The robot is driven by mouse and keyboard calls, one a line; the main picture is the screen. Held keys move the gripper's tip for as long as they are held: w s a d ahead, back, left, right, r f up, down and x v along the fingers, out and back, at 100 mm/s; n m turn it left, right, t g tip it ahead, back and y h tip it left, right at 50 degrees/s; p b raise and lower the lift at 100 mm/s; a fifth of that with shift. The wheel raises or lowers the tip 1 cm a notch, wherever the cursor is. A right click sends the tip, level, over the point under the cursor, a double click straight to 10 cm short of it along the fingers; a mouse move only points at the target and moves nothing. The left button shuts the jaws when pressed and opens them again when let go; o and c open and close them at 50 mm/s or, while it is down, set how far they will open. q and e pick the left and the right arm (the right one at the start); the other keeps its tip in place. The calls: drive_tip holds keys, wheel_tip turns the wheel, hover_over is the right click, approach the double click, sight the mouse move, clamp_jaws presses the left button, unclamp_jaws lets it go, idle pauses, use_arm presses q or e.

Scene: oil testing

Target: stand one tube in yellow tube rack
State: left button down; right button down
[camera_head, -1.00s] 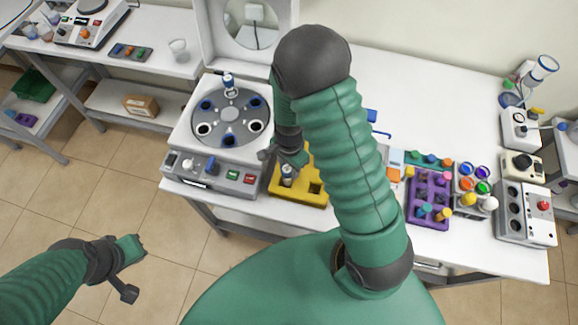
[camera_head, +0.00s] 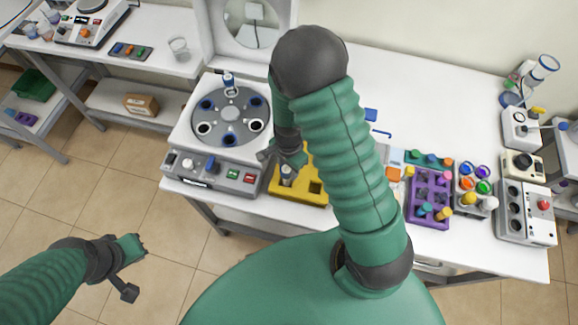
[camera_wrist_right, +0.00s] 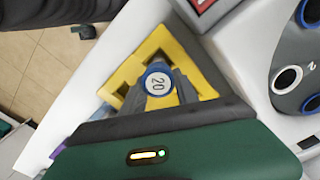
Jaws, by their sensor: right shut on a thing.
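The yellow tube rack (camera_head: 310,190) stands on the table at the front, just right of the centrifuge; it also shows in the right wrist view (camera_wrist_right: 200,68). My right gripper (camera_head: 288,165) reaches down over the rack's left part. It is shut on a tube (camera_head: 287,174) with a blue-rimmed cap marked 20 (camera_wrist_right: 157,83). The tube is at the rack, between the fingers; its lower end is hidden, so I cannot tell how deep it sits. My left gripper (camera_head: 136,266) hangs over the floor at left, away from the table; its jaw state is unclear.
The centrifuge (camera_head: 192,135) with a tube (camera_head: 229,80) in its rotor stands left of the rack. A purple rack (camera_head: 427,205) with several tubes, a grey rack of coloured caps, and a mixer (camera_head: 527,217) stand at right. My right arm hides the table's middle.

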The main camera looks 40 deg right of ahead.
drive_tip(key=c, duration=0.8)
unclamp_jaws()
drive_tip(key=shift+c, duration=0.2)
wheel_tip(320, 180, up, 17)
drive_tip(key=s+a+f+n+t+b, duration=0.1)
drive_tip(key=s+a+f+n+b, duration=0.1)
drive_tip(key=n, duration=0.6)
drive_tip(key=s+a+f+n+t+b, duration=0.1)
drive_tip(key=s+a+f+n+b, duration=0.1)
drive_tip(key=f+n+b, duration=0.3)
wheel_tip(320, 180, down, 2)
drive_tip(key=a+n, duration=0.1)
drive_tip(key=n, duration=0.1)
drive_tip(key=shift+s+a+f+n+t, duration=0.15)
drive_tip(key=shift+s+a+n+t, duration=0.1)
drive_tip(key=shift+n+t, duration=0.15)
